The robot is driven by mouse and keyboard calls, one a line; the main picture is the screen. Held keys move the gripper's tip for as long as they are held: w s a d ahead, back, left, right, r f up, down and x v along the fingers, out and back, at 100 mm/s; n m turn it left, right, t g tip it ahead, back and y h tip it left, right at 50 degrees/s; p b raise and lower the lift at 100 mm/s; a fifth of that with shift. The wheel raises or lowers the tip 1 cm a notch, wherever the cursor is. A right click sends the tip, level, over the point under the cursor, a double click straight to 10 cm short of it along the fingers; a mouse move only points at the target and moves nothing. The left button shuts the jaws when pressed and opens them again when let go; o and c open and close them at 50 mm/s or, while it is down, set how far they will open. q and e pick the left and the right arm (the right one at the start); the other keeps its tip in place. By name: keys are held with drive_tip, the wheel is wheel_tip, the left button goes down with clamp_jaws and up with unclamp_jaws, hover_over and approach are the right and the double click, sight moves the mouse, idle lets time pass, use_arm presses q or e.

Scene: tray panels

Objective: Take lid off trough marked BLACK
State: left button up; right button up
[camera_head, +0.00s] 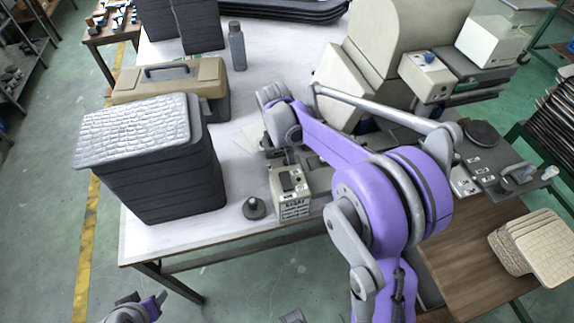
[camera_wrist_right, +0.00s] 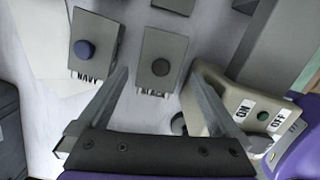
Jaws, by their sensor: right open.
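The trough marked BLACK (camera_wrist_right: 158,88) shows in the right wrist view as a small grey box with its label on the near edge. Its grey lid (camera_wrist_right: 169,45) is on and has a dark round knob (camera_wrist_right: 160,67). My right gripper (camera_wrist_right: 158,74) is open and empty, its two fingers on either side of the knob as seen from the wrist. I cannot tell how far above the lid the fingertips are. In the head view my right arm hides the troughs. Only a piece of my left arm shows at the bottom left; its gripper is out of view.
A trough marked NAVY (camera_wrist_right: 94,40) with a blue knob stands just left. A beige box with ON/OFF labels (camera_wrist_right: 235,105) is close to the right finger. In the head view, stacked dark trays (camera_head: 160,180) and a toolbox (camera_head: 170,82) stand left on the white table (camera_head: 175,238).

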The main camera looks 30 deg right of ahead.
sight(286, 161)
drive_tip(key=shift+d+f, duration=0.2)
drive_tip(key=shift+f, duration=0.75)
drive_tip(key=shift+d+f, duration=0.15)
drive_tip(key=shift+f, duration=0.75)
drive_tip(key=c, duration=1.1)
